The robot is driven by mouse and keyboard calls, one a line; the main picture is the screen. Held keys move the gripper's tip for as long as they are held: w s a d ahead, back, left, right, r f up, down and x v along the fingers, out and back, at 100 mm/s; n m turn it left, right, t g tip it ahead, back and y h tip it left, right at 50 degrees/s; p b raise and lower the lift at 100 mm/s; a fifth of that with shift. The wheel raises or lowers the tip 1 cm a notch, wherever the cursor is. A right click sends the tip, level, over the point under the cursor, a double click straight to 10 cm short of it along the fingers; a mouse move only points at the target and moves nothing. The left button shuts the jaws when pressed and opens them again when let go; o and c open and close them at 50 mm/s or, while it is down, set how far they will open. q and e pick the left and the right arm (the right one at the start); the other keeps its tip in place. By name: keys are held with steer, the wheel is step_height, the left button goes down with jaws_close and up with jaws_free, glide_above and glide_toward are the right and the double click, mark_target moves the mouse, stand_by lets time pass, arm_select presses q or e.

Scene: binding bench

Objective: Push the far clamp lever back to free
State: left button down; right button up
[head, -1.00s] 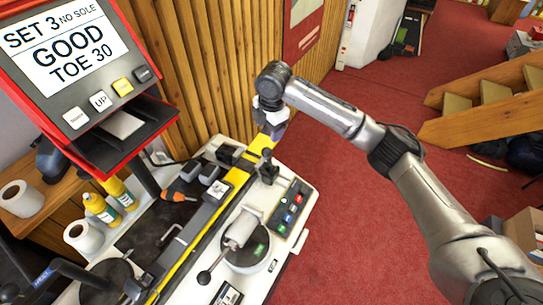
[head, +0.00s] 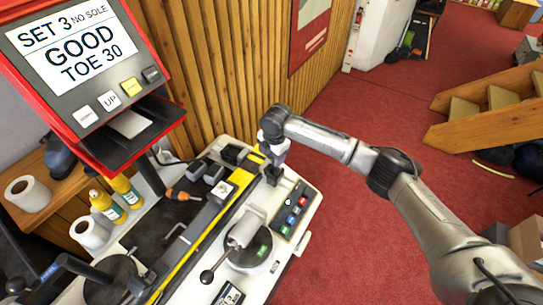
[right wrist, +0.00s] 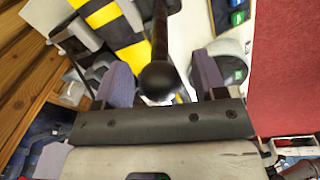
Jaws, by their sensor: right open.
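The far clamp (head: 272,176) is a small dark fitting at the far end of the white bench machine, partly hidden by my gripper. Its lever (right wrist: 158,78) shows in the right wrist view as a dark rod with a round black knob. My right gripper (head: 275,159) is just above the far clamp. In the right wrist view its two purple-grey fingers (right wrist: 161,82) are apart, one on each side of the knob, with gaps visible. Whether the lever touches either finger cannot be told. My left gripper is not in view.
A near lever with a black ball (head: 206,277) stands by a round clamp base (head: 252,255). A button panel (head: 294,210) is right of the far clamp. A red display unit (head: 85,70) stands at left. Red carpet (head: 370,250) lies open to the right.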

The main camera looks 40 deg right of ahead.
steer(key=shift+f, duration=0.75)
steer(key=shift+w, duration=0.1)
steer(key=shift+c, duration=0.2)
jaws_close()
